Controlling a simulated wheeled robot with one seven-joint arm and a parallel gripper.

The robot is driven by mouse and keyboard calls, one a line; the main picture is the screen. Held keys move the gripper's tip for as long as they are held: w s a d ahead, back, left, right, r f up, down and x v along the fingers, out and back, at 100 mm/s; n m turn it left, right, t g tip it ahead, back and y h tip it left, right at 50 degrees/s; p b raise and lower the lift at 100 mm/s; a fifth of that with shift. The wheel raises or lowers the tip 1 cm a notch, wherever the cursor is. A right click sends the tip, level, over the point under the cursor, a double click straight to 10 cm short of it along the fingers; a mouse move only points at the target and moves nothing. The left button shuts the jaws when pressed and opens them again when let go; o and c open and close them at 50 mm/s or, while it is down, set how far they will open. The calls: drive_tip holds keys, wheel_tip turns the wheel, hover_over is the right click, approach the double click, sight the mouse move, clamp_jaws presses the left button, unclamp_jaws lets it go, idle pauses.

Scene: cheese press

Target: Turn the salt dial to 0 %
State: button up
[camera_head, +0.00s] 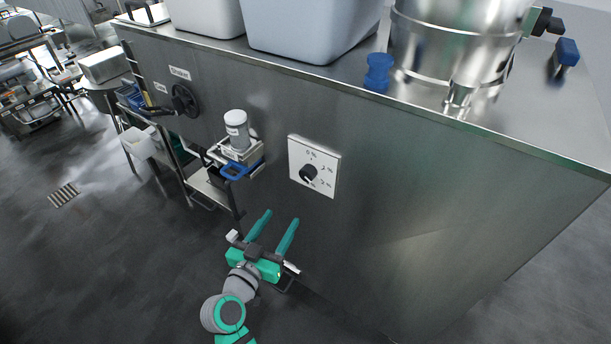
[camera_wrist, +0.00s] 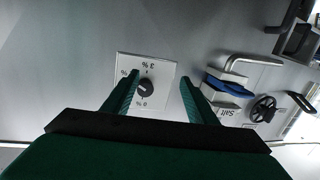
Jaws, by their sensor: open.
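The salt dial is a black round knob (camera_head: 308,173) on a square white plate (camera_head: 295,160) on the steel cabinet's front. Percent marks surround it, with 0 % at the top in the head view. A pale pointer mark seems to face down and right, away from 0 %; the exact value is too small to read. The knob also shows in the wrist view (camera_wrist: 146,89), where the plate is upside down. My gripper (camera_head: 281,216) is open and empty, with its teal fingers below the plate in the head view. In the wrist view the fingers (camera_wrist: 160,77) appear either side of the knob, apart from it.
Left of the dial, a bracket holds a white-grey canister (camera_head: 237,131) with a blue handle (camera_head: 238,170) below. A black handwheel (camera_head: 185,100) is further left. Pale tubs (camera_head: 310,30) and a steel vessel (camera_head: 450,50) stand on top. The cabinet front right of the dial is clear.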

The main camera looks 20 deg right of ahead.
sight(305, 176)
wheel_tip(305, 176, up, 7)
drive_tip(key=w+d+m+g+h, duration=0.1)
drive_tip(key=w+d+m+h, duration=0.1)
drive_tip(key=m+h, duration=0.1)
drive_tip(key=x, duration=0.7)
drive_tip(key=f+x, duration=0.1)
drive_tip(key=x, duration=0.2)
drive_tip(key=shift+s+d, duration=0.1)
drive_tip(key=shift+d, duration=0.25)
drive_tip(key=shift+c, duration=0.4)
drive_tip(key=c, duration=1)
